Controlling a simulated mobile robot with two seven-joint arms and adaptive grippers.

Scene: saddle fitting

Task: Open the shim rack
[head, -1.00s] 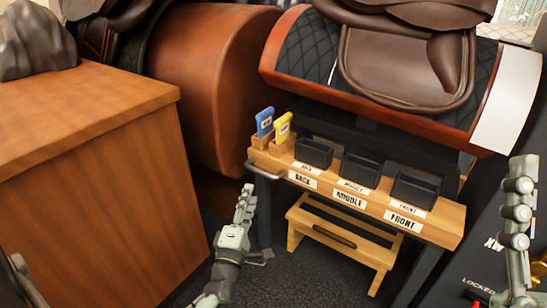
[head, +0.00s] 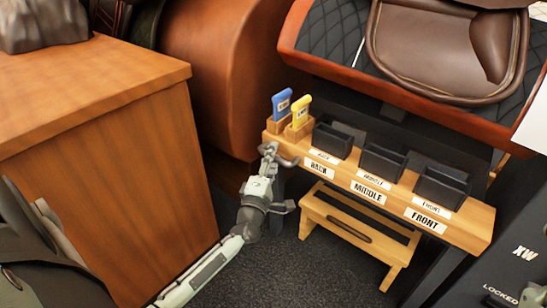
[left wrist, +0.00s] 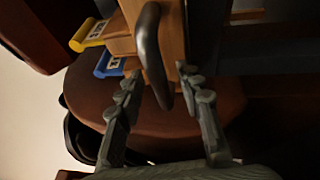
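The shim rack (head: 385,198) is a wooden ledge with black bins labelled BACK, MIDDLE and FRONT. A dark curved handle (head: 287,161) sits at its left end. My left gripper (head: 270,157) is at this handle. In the left wrist view the handle (left wrist: 150,48) comes down between the two spread fingers of my left gripper (left wrist: 161,84). The fingers stand apart, with space on both sides of the handle; contact is not clear. My right gripper is not in view.
A blue tag (head: 282,104) and a yellow tag (head: 300,112) stand in wooden holders at the rack's left end. A wooden step stool (head: 352,222) is below. A wooden cabinet (head: 110,165) is left of my arm. A saddle (head: 440,45) is above.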

